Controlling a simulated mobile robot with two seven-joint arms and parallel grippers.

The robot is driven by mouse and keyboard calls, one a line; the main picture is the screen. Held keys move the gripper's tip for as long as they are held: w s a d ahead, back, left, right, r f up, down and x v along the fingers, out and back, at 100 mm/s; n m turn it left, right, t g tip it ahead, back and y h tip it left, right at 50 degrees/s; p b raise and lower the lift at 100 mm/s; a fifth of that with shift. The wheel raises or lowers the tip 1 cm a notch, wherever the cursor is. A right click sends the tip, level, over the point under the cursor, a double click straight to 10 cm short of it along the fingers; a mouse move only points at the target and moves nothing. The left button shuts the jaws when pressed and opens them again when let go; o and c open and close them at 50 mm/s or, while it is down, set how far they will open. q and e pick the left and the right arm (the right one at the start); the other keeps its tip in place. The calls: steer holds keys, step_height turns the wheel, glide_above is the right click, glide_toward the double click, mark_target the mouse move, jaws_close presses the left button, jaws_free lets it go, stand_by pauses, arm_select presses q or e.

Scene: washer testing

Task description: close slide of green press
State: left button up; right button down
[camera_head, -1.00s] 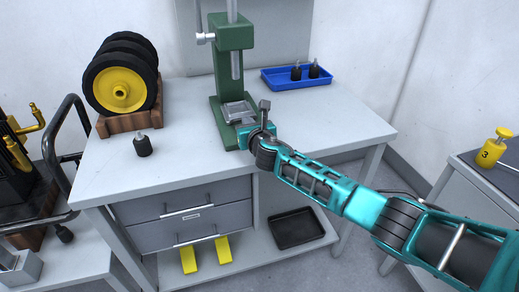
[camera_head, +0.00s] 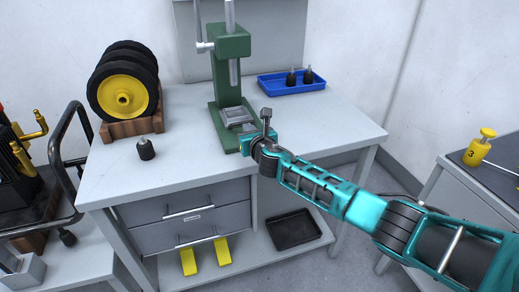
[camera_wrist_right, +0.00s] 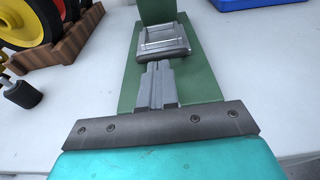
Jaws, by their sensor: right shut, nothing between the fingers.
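The green press (camera_head: 231,44) stands upright at the back of the white table. Its grey metal slide (camera_head: 237,116) lies on the green base, below the ram. The slide also shows in the right wrist view (camera_wrist_right: 163,38), with a raised square frame on it. My right gripper (camera_head: 247,136) is at the front end of the press base. In the wrist view its grey fingers (camera_wrist_right: 158,66) are together, empty, over the green base and pointing at the slide's near edge. They are very close to that edge; I cannot tell whether they touch. My left gripper is not in view.
Black wheels with yellow hubs (camera_head: 124,99) sit in a wooden rack to the left. A small black part (camera_head: 146,149) stands before them. A blue tray (camera_head: 292,91) with two black parts is at right. The table's right side is clear.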

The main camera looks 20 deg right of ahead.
steer(key=s, duration=0.1)
steer(key=s+p, duration=0.1)
steer(key=shift+s+r, duration=0.9)
steer(key=shift+s, duration=3.3)
steer(key=s+a+f+m+g+y, duration=0.1)
steer(key=s+a+f+m+g, duration=0.1)
steer(key=s+f+m, duration=0.45)
steer(key=s+a+f+m+g+y, duration=0.1)
steer(key=s+a+f+m, duration=0.2)
steer(key=s+f+m, duration=0.35)
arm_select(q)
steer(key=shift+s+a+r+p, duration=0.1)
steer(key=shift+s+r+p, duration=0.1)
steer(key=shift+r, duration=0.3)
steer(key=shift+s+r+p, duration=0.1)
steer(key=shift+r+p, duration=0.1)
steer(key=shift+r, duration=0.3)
arm_select(e)
steer(key=s+d+f+m+g, duration=0.1)
steer(key=s+d+m, duration=0.1)
steer(key=s+m, duration=0.6)
steer(key=s+d+f+m+g, duration=0.1)
steer(key=s+d+f+m, duration=0.1)
steer(key=s+m, duration=0.6)
steer(key=d+m, duration=0.1)
steer(key=m, duration=0.3)
steer(key=shift+s+d+f+m+h, duration=0.2)
steer(key=shift+s+f+m+h, duration=0.1)
steer(key=shift+m, duration=0.1)
